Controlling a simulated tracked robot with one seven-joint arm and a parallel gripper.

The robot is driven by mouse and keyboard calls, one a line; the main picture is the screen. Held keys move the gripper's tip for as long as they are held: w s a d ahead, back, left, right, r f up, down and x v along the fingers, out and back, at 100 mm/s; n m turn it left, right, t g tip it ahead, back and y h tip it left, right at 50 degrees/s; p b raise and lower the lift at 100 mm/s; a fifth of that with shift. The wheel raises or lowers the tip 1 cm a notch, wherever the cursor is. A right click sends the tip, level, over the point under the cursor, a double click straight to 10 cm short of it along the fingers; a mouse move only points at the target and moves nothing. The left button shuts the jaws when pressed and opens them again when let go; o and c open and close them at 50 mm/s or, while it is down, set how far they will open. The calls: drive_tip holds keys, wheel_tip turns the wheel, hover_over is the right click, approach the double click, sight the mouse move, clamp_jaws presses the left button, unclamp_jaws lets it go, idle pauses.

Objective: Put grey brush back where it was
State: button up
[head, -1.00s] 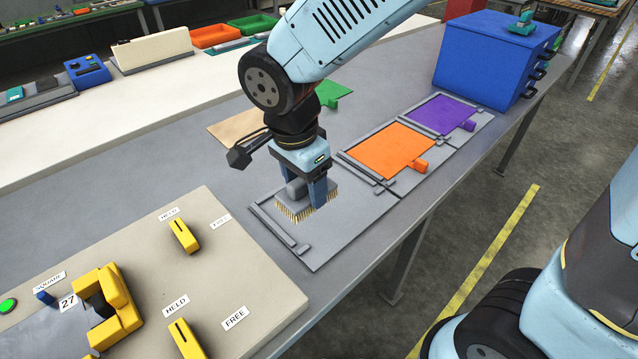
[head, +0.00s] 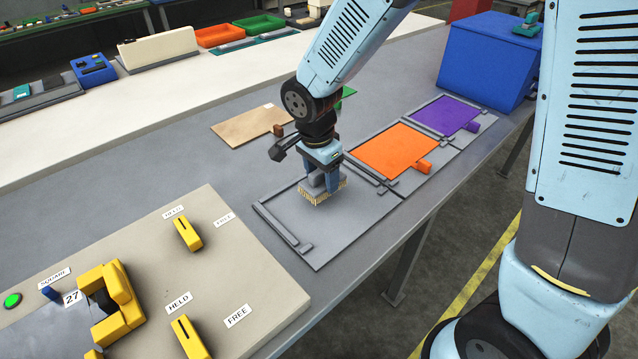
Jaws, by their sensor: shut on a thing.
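The grey brush (head: 318,192) has a grey block body and tan bristles pointing down. My gripper (head: 325,184) is shut on its body, with one finger on each side. The brush is over the far right part of a grey framed plate (head: 325,229) on the bench. I cannot tell whether the bristles touch the plate. The brush's top is partly hidden by my gripper.
An orange plate (head: 392,152) and a purple plate (head: 443,114) lie to the right of the grey plate. A tan board (head: 245,126) lies behind. A beige fixture panel (head: 215,277) with yellow clamps is front left. A blue cabinet (head: 482,60) stands far right.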

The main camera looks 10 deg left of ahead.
sight(322, 184)
drive_tip(key=shift+f, duration=1.55)
drive_tip(key=shift+f, duration=0.1)
drive_tip(key=o, duration=1.2)
drive_tip(key=r, duration=0.8)
drive_tip(key=s+a+r, duration=0.1)
drive_tip(key=r, duration=0.3)
drive_tip(key=shift+r, duration=0.1)
